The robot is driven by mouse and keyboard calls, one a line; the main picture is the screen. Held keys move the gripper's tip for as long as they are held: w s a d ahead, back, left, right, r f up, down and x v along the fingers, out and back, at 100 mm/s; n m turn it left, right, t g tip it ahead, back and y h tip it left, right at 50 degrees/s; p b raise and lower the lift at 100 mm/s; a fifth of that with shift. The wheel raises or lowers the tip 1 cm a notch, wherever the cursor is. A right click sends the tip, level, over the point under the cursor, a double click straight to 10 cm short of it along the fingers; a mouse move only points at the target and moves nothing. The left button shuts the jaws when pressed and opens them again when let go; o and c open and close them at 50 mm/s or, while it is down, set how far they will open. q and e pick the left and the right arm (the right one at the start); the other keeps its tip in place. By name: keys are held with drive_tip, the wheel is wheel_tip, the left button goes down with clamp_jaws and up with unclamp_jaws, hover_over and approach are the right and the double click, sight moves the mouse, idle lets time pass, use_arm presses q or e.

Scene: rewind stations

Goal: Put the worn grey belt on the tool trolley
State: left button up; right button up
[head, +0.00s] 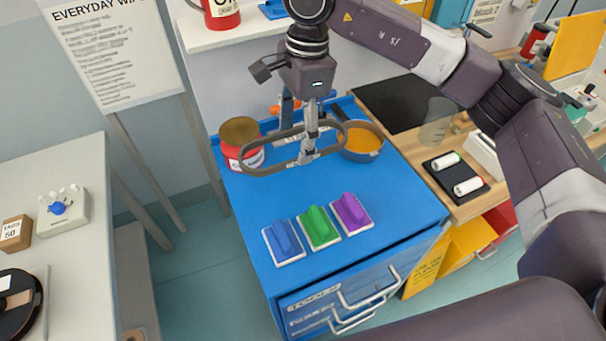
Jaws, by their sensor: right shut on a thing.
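The worn grey belt (264,169) is a flattened grey-brown loop. My right gripper (309,155) points down and is shut on the belt near its right part. The belt hangs over the blue tool trolley (250,223), in front of a red can and a pan. I cannot tell how high it is above the trolley top or whether it touches the can. The front middle of the trolley top holds three pads. My left gripper is not in view.
A red can (231,156) and a pan (362,141) with orange contents stand on the trolley behind the belt. Blue (284,241), green (319,227) and purple (351,213) pads lie at the front. The trolley top's left front and right side are bare. A grey table stands left.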

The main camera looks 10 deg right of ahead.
drive_tip(key=p, duration=0.1)
hover_over(295, 188)
wheel_tip(295, 188, down, 5)
drive_tip(key=f, duration=0.3)
drive_tip(key=f+p, duration=0.1)
drive_tip(key=shift+d+f, duration=0.25)
wheel_tip(295, 188, down, 4)
drive_tip(key=shift+p, duration=0.65)
drive_tip(key=shift+f, duration=0.25)
drive_tip(key=o, duration=1.2)
drive_tip(key=shift+c, duration=0.2)
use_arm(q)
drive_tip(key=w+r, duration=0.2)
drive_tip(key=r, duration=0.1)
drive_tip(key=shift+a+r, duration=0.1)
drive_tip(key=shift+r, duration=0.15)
